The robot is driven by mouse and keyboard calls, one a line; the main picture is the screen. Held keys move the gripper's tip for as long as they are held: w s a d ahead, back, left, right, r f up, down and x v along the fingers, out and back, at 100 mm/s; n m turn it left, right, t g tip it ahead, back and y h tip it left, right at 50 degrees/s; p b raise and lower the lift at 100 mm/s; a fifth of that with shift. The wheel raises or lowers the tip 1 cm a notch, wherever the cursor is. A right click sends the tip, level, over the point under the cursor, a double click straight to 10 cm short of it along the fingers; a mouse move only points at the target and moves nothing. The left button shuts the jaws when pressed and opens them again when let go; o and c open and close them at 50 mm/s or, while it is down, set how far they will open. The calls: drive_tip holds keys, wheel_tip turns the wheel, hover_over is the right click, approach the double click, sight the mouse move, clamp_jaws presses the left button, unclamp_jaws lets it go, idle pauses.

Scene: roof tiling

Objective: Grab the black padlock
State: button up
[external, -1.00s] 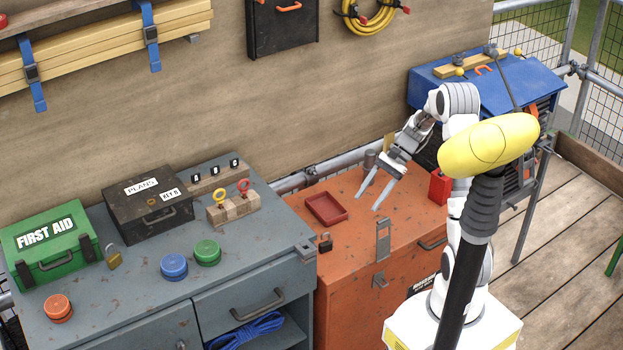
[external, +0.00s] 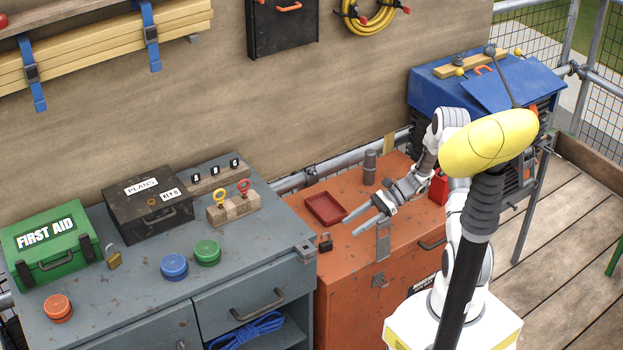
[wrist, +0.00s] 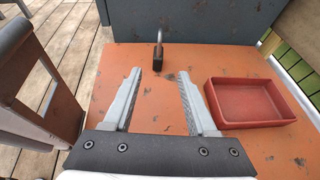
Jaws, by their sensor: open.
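The black padlock (external: 325,243) stands at the left edge of the orange chest's top, close to the grey workbench. In the wrist view the padlock (wrist: 158,53) is upright with its grey shackle up, ahead of the fingers and roughly midway between them. My gripper (external: 352,226) is open and empty, low over the orange chest, to the right of the padlock in the external view. In the wrist view the two fingers (wrist: 160,82) are spread apart and point toward the padlock, with a gap still between their tips and it.
A red tray (external: 326,209) lies on the orange chest (external: 290,200) beside my gripper; it also shows right of the fingers in the wrist view (wrist: 255,101). A metal hasp (external: 383,243) is at the chest's front. The grey workbench (external: 230,255) stands beyond the padlock.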

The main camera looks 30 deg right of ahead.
sight(331, 242)
drive_tip(key=b+x, duration=0.2)
drive_tip(key=x, duration=0.8)
drive_tip(key=shift+a+b, duration=0.35)
drive_tip(key=shift+a, duration=0.05)
clamp_jaws()
